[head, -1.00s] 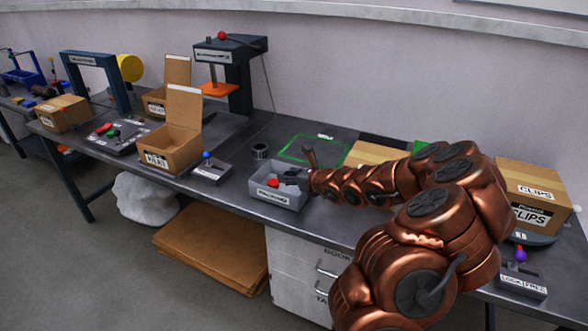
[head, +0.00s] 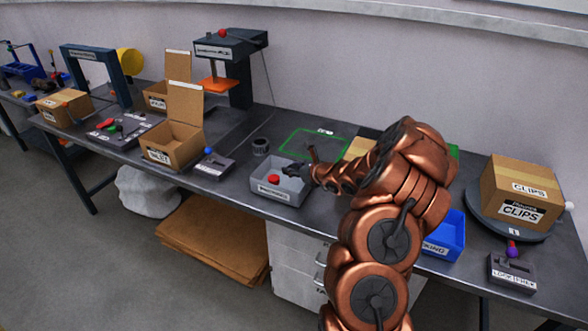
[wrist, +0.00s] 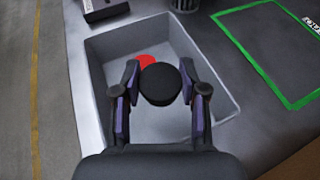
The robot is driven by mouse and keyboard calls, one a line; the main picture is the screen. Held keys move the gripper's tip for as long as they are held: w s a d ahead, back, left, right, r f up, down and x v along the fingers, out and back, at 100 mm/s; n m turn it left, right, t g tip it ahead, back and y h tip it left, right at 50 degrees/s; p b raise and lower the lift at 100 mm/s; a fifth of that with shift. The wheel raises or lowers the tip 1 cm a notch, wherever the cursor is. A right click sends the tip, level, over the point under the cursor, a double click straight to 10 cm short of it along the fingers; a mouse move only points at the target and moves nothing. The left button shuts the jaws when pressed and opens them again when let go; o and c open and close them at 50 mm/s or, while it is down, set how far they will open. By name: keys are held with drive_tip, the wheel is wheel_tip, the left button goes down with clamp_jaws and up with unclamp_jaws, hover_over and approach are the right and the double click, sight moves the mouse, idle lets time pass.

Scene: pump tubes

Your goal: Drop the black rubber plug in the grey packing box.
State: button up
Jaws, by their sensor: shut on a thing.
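The black rubber plug (wrist: 160,84) is a dark round piece between the two fingers of my gripper (wrist: 161,92) in the wrist view. The fingers are shut on its sides. The grey packing box (wrist: 110,66) lies under the plug and fingers, with a red piece (wrist: 146,61) inside it, partly hidden by the plug. In the head view the open grey box (head: 262,186) stands at the table's front edge, and my gripper (head: 291,172) is over its right part. The plug cannot be told apart from the dark fingers there.
A blue bin (head: 452,238) stands right of my arm, near a CLIPS carton (head: 520,195) on a round plate. A dark cylinder (head: 261,147) and a green outlined area (head: 300,140) lie behind the grey box. A lever unit (head: 213,166) is to its left.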

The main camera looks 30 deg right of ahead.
drive_tip(key=shift+f, duration=0.55)
drive_tip(key=shift+f+b, duration=0.3)
drive_tip(key=shift+f, duration=0.1)
drive_tip(key=shift+f, duration=0.25)
drive_tip(key=o, duration=1)
drive_tip(key=shift+r, duration=0.15)
drive_tip(key=shift+r+p, duration=0.5)
drive_tip(key=shift+r, duration=0.1)
drive_tip(key=b+v, duration=0.2)
drive_tip(key=v, duration=1)
drive_tip(key=shift+f+b, duration=0.15)
drive_tip(key=shift+b, duration=0.15)
